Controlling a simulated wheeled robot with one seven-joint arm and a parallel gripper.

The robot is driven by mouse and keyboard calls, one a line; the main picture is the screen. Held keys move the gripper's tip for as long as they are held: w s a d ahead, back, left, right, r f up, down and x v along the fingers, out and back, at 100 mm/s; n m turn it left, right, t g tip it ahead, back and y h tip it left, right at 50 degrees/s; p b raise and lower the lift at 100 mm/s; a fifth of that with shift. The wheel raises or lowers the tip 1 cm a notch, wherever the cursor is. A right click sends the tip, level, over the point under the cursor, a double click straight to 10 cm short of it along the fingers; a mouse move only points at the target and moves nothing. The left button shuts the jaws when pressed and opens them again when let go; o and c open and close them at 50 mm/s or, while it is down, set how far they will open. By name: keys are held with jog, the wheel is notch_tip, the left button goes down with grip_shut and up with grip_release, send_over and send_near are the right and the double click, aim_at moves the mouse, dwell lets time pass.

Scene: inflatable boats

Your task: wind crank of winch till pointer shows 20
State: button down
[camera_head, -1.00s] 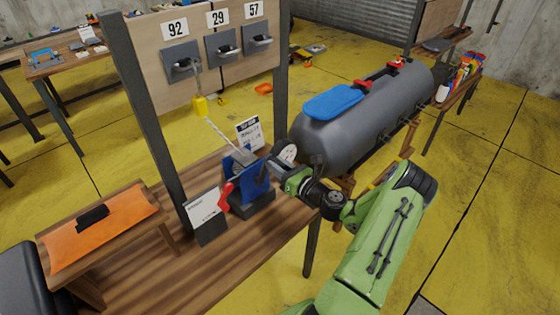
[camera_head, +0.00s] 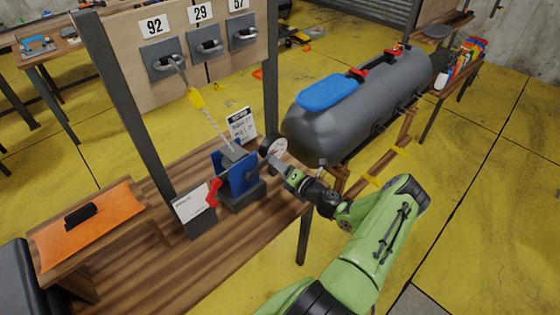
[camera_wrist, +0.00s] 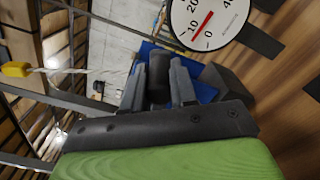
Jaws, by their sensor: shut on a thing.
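The blue winch (camera_head: 240,176) stands on the wooden bench. My gripper (camera_head: 284,168) is at the winch's right side, beside the round dial (camera_head: 273,147). In the wrist view my gripper (camera_wrist: 159,88) is shut on the dark crank grip (camera_wrist: 158,78) between its fingers; the rest of the crank is mostly hidden. The dial (camera_wrist: 205,22) is cut by the top edge; its red pointer (camera_wrist: 202,26) shows between 0 and 10, nearer 10.
A red part (camera_head: 212,194) and a white card (camera_head: 192,207) are left of the winch. Another card (camera_head: 240,125) stands behind it. An orange-topped stand (camera_head: 85,228) is at left. A grey boat tube (camera_head: 355,110) lies behind my arm. The bench front is clear.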

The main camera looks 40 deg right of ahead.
jog(key=shift+d+f+m, duration=0.15)
jog(key=shift+f+m, duration=0.3)
jog(key=shift+m, duration=0.05)
jog(key=c, duration=0.9)
grip_release()
jog(key=s+b, duration=0.1)
jog(key=s, duration=1.4)
jog(key=shift+s+d, duration=0.2)
jog(key=shift+s, duration=0.2)
